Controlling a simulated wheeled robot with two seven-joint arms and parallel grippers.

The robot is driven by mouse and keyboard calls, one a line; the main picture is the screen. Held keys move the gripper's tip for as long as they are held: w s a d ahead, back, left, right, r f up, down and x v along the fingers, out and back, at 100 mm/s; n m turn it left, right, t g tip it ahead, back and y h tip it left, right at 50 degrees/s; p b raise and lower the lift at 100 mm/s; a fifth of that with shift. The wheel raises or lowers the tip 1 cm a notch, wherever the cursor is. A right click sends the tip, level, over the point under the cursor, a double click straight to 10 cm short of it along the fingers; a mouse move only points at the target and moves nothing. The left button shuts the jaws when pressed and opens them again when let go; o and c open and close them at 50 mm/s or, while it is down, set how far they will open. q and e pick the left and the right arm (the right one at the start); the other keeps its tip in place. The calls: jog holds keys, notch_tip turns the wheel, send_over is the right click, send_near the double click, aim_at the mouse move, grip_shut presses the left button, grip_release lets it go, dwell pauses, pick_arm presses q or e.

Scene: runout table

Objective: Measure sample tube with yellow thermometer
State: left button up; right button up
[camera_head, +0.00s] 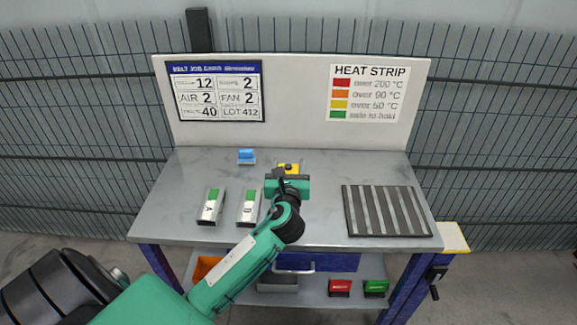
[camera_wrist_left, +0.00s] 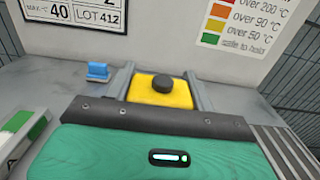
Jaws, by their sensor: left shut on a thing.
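The yellow thermometer (camera_head: 283,166), a yellow block with a black knob on top, is at the back middle of the table. It also shows in the left wrist view (camera_wrist_left: 148,93), between two grey fingers. My left gripper (camera_head: 289,169) is shut on it; my green wrist hides its near side. I cannot tell whether it touches the table. Two silver tubes with green strips stand left of my gripper: one marked A (camera_head: 211,207) and one with an unclear letter (camera_head: 248,208). My right gripper is not in view.
A small blue object (camera_head: 246,156) sits at the back. A dark ribbed mat (camera_head: 385,211) lies at the right. The back panel (camera_head: 295,80) bears a job card and heat strip chart. A red block (camera_head: 340,287) and green block (camera_head: 376,288) are on the lower shelf.

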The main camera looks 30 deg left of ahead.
pick_arm(q)
jog(key=shift+f, duration=0.15)
dwell(0.3)
jog(key=shift+f+p, duration=0.1)
jog(key=shift+p, duration=0.2)
dwell(0.6)
jog(key=shift+r+p, duration=0.95)
jog(key=shift+p, duration=0.2)
notch_tip(320, 180, up, 6)
jog(key=p, duration=0.6)
jog(key=shift+f, duration=0.25)
